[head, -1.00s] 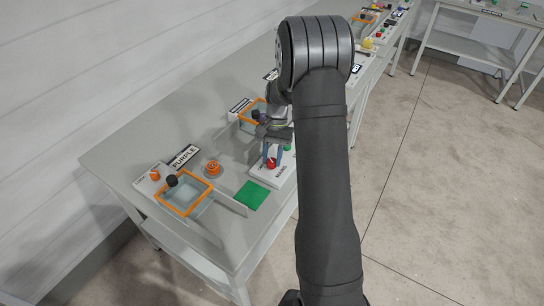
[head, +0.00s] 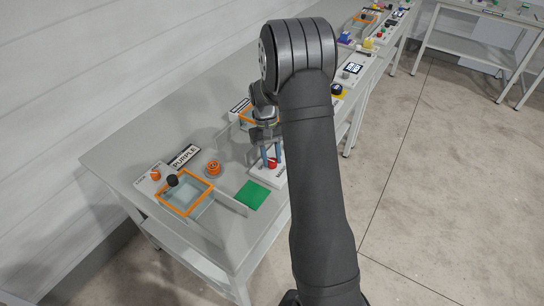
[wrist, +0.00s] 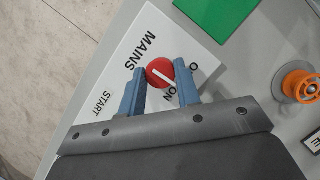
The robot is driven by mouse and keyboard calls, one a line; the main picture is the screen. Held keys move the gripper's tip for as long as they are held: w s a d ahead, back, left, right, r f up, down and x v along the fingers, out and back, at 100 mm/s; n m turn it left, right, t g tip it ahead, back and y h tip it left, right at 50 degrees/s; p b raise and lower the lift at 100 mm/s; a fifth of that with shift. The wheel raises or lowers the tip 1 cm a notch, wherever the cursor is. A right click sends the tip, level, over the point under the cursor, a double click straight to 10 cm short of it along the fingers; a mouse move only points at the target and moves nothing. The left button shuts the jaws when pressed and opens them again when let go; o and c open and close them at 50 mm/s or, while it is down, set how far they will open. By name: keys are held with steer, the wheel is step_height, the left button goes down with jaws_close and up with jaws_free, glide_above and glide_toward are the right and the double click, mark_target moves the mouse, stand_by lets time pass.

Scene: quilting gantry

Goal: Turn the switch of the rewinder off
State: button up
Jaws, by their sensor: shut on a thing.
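The switch is a round red knob (wrist: 160,73) with a white line, on a white plate (wrist: 128,58) marked MAINS and START. The line slants down towards the word ON; another label, starting with O, is partly hidden by a finger. My gripper (wrist: 160,68) has one blue finger on each side of the knob and is shut on it. In the head view the red knob (head: 272,163) shows between the fingertips of my gripper (head: 272,157). My arm hides part of the plate there.
A green square (head: 251,195) lies on the bench left of the plate. An orange spool (head: 213,169), an orange-framed tray (head: 184,208) and a PURPLE sign (head: 184,156) stand further left. A second orange frame (head: 246,116) is behind my gripper.

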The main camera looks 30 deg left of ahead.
steer(key=n+t, duration=0.1)
steer(key=n, duration=0.4)
steer(key=shift+s+a+t+h, duration=0.1)
steer(key=shift+s+t+h, duration=0.05)
steer(key=shift+t+h, duration=0.2)
stand_by(0.4)
steer(key=o, duration=1)
steer(key=v, duration=1.7)
steer(key=shift+s+a+r, duration=0.1)
steer(key=shift+a+r, duration=0.05)
steer(key=shift+r, duration=0.1)
steer(key=shift+f, duration=0.1)
steer(key=x, duration=1.7)
steer(key=shift+d+f, duration=0.15)
steer(key=shift+d, duration=0.05)
